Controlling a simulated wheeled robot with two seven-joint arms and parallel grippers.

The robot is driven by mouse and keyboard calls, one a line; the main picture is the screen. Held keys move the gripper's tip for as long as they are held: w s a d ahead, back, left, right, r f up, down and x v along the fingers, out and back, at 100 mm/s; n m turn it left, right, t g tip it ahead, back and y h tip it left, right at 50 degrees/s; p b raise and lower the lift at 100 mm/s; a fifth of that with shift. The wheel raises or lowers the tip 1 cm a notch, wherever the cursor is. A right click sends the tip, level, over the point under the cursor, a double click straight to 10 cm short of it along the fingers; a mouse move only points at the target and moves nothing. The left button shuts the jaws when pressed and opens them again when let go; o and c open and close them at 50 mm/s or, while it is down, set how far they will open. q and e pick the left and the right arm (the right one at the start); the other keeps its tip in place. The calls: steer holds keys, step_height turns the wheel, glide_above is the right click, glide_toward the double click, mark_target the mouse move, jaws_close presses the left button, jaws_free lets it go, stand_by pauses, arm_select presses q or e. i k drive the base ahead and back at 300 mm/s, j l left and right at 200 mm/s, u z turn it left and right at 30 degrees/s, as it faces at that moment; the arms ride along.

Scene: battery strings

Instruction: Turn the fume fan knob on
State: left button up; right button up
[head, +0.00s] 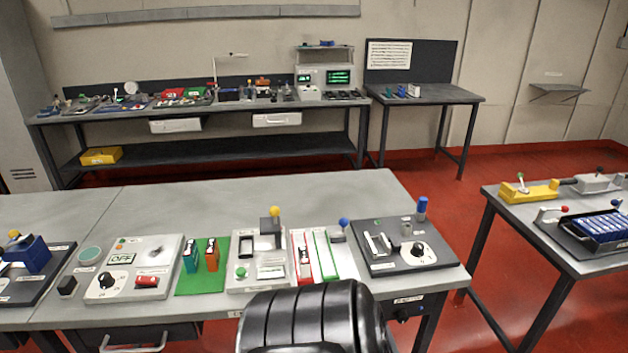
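No label reading "fume fan" is legible, so I cannot tell which knob it is. A black rotary knob (106,281) sits on a white panel (133,262) with an "OFF" display (121,259) and a red switch (147,281). Another black rotary knob (417,249) sits on a white dial on the dark board (382,266) at the right end of the near bench. A small dark knob (403,313) shows below the bench's front edge, under a small label. Neither of my grippers can be seen.
The near bench (300,190) has a clear rear half; its front holds a green mat (188,287) and several fixtures. A black ribbed part of mine fills the bottom centre. A side table (560,254) stands right, across red floor. A back bench (200,114) lines the wall.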

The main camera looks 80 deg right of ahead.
mark_target(402, 315)
steer(key=z, duration=3.2)
